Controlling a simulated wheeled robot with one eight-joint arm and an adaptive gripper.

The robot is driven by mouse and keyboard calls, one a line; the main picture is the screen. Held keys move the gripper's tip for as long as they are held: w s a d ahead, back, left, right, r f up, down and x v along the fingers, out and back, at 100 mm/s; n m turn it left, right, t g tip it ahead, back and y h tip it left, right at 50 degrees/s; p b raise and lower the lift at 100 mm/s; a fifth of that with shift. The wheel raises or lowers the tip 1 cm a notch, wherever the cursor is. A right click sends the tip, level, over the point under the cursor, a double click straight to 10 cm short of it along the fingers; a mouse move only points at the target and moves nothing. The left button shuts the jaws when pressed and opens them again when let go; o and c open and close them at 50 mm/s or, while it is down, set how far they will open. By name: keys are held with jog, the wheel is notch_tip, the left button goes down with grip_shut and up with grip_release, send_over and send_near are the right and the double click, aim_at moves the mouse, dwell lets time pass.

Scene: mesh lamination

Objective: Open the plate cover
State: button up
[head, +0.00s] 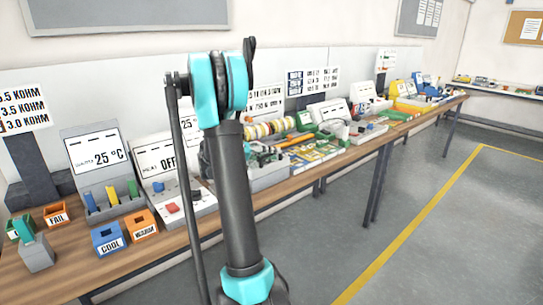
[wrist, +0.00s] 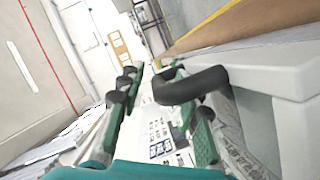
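My gripper (wrist: 152,90) shows in the wrist view with its two green-padded fingers spread apart. A dark, curved bar that looks like a handle (wrist: 190,86) crosses in front of the right finger, its end between the fingertips; I cannot tell whether it touches them. It runs toward a pale grey body (wrist: 285,75) at the right, which may be the plate cover or its housing. In the head view a grey box (head: 268,182) stands on the bench behind my arm, with my gripper (head: 262,155) small and partly hidden above it. The cover's position is not clear there.
The long wooden bench (head: 190,240) carries a "25 °C" panel (head: 92,150), a heat panel reading "OFF" (head: 160,155), a blue COOL bin (head: 108,238), an orange WARM bin (head: 142,224) and coloured cards (head: 312,152). The grey floor (head: 350,235) at the right is clear.

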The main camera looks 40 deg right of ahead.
grip_shut()
jog(key=w, duration=0.6)
jog(key=w+a, duration=0.1)
jog(key=w, duration=1.3)
jog(key=shift+a, duration=0.3)
grip_release()
jog(key=shift+v, duration=3.75)
